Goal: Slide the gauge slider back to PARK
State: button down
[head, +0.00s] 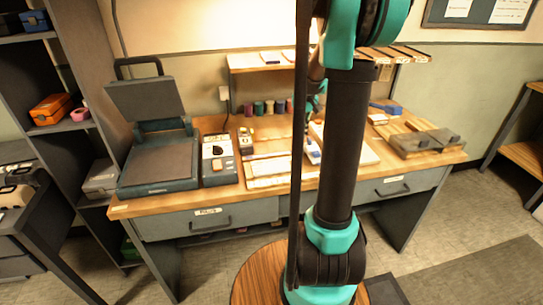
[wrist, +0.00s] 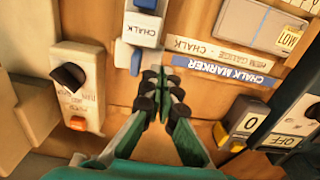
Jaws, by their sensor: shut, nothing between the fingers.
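My gripper (wrist: 160,74) is shut and empty, its fingertips together over the wooden bench top in the wrist view. A white and blue block (wrist: 144,24) lies just ahead of the fingertips, slightly left, apart from them as far as I can tell. I cannot tell for sure whether it is the gauge slider. A strip reading HEM GAUGE and CHALK (wrist: 222,54) and a blue CHALK MARKER label (wrist: 222,72) lie right of the fingertips. No PARK mark is legible. In the head view my arm hides part of this area.
In the wrist view, a panel with a dark knob (wrist: 69,75) stands left. A yellow-and-black unit marked 0 (wrist: 247,119) and an OFF label (wrist: 284,141) are right. In the head view, an open press (head: 157,165) stands on the bench's left and grey blocks (head: 425,141) on its right.

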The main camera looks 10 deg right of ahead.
jog(key=shift+a+r, duration=0.2)
jog(key=shift+r, duration=0.85)
jog(key=shift+a+r, duration=0.15)
jog(key=shift+r, duration=0.9)
